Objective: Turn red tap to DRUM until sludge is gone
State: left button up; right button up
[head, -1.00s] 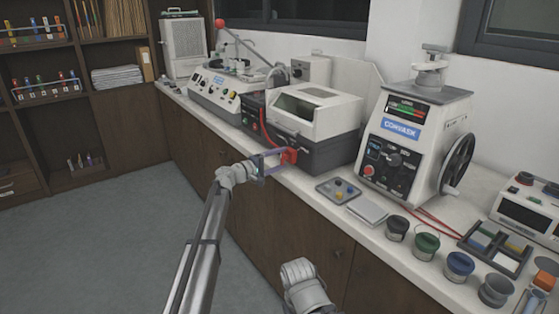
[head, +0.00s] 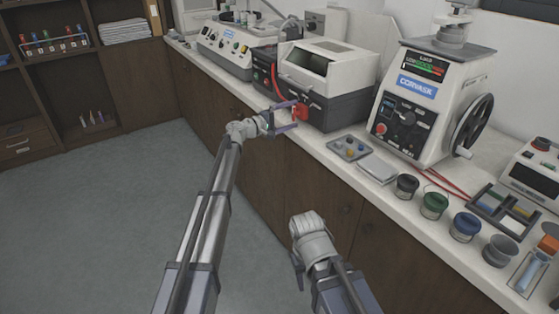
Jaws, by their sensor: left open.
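The red tap (head: 301,112) sits low on the front left of a dark machine with a light lid (head: 318,66), near the counter's front edge. My left gripper (head: 290,115) is open, its two purple-tinted fingers pointing at the tap from the left. The fingertips are close to the tap; I cannot tell whether they touch it. My right arm (head: 312,240) shows at the bottom middle, in front of the cabinets, and its fingers cannot be made out. No sludge and no DRUM marking can be read from here.
A small tray (head: 348,148) and a pale pad (head: 377,170) lie right of the tap. Several jars, such as the green one (head: 433,205), line the counter. Open floor (head: 90,220) lies to the left.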

pick_arm(q)
jog(key=n, duration=0.4)
jog(key=shift+d+n, duration=0.1)
jog(key=shift+n, duration=0.2)
jog(key=n, duration=0.3)
jog(key=shift+n, duration=0.3)
jog(key=v, duration=0.8)
jog(key=s+f+m+g+y, duration=0.3)
jog(key=s+f+m, duration=0.2)
jog(key=s+f, duration=0.3)
jog(key=s+f+m+g+y, duration=0.4)
jog(key=s+f, duration=0.4)
jog(key=s, duration=0.7)
jog(key=shift+d+m+p, duration=0.3)
jog(key=shift+d+m, duration=0.2)
jog(key=shift+m, duration=0.4)
jog(key=shift+s, duration=0.15)
